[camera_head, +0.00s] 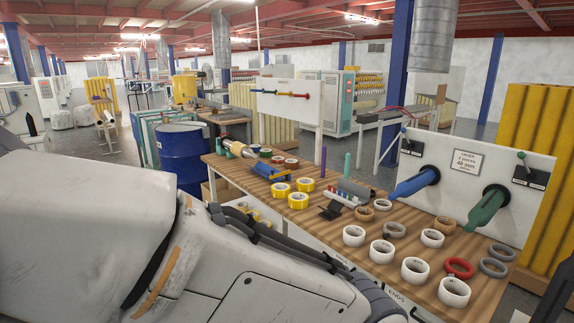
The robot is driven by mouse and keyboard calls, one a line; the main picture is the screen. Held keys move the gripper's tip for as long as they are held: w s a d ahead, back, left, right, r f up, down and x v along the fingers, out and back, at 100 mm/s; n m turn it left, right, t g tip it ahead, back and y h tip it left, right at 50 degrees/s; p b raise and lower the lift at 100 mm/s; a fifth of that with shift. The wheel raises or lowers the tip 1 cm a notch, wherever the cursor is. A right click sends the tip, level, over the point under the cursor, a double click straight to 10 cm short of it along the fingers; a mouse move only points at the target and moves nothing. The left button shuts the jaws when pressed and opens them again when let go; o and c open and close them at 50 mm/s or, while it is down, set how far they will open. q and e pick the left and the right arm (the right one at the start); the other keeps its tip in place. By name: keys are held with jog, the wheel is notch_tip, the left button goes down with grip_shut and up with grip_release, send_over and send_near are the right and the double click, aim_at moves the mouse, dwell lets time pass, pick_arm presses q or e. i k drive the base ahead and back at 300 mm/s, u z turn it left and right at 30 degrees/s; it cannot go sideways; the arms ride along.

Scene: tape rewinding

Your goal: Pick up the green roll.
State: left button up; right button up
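The work table (330,235) carries many tape rolls. A small roll that looks green or teal (254,148) lies at its far left end, beside brown and reddish rolls; it is too small to tell its exact shade. A green tapered spindle (487,209) sticks out of the white panel at the right. My white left arm fills the lower left foreground and runs toward the bottom middle. No fingertips of my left gripper show. A dark part stands at the bottom right edge, but no fingers of my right gripper can be made out.
Yellow rolls (298,200) and a black tape dispenser (331,210) sit mid-table. White rolls (415,270) and a red roll (458,268) crowd the near right. A blue spindle (414,184) juts over the table. A blue drum (182,160) stands behind its left end.

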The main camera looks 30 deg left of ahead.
aim_at(266, 153)
jog(key=u, duration=1.75)
jog(key=i, duration=6.15)
jog(key=z, duration=3.5)
